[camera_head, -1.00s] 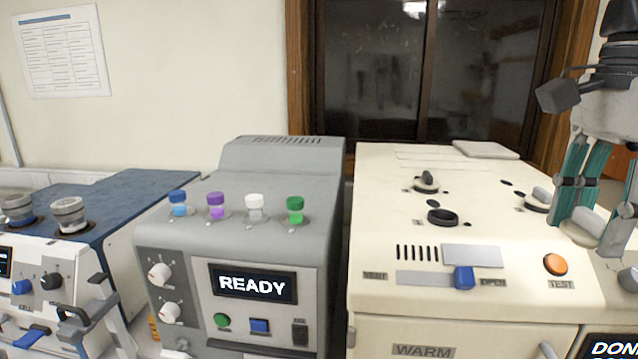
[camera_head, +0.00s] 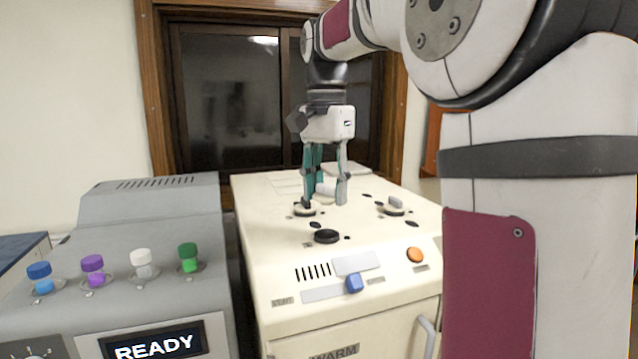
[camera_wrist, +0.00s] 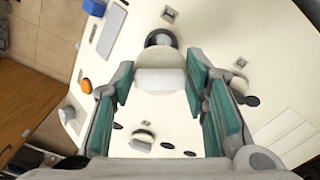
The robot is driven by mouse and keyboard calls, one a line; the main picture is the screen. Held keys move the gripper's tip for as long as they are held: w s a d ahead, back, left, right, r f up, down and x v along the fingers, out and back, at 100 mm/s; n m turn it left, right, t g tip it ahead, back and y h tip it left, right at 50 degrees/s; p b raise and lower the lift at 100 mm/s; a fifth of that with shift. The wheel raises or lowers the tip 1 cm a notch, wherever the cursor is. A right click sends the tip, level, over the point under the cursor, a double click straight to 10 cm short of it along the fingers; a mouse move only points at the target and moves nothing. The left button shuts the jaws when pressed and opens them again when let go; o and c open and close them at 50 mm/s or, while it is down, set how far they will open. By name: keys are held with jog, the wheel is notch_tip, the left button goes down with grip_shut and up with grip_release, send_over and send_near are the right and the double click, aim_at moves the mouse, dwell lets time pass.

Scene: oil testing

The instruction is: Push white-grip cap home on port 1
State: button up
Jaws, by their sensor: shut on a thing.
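My gripper (camera_head: 326,198) is over the top of the cream machine. It is shut on the white-grip cap (camera_head: 325,189), which appears above the deck. In the wrist view the cap's white grip (camera_wrist: 160,80) lies between the teal-padded fingers, with its pale round disc partly overlapping an open black-rimmed port (camera_wrist: 158,37). That front port (camera_head: 326,236) looks empty in the head view. Another port (camera_head: 305,209) behind it carries a dark cap, partly behind my gripper. A third port on the right has a light-grip cap (camera_head: 394,206).
The cream machine (camera_head: 258,262) has a blue slider (camera_head: 354,283) and an orange button (camera_head: 415,255) on its front. A grey machine (camera_head: 150,200) with several coloured vials reads READY at left. My upper arm fills the right side.

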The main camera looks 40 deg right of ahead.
aim_at(327, 204)
jog(key=shift+f+b, duration=0.8)
jog(key=shift+f, duration=1.8)
jog(key=shift+f+p, duration=0.15)
jog(key=shift+p, duration=0.3)
dwell(1.1)
jog(key=o, duration=1.4)
jog(key=shift+r+p, duration=1.25)
jog(key=shift+r, duration=2.25)
grip_shut()
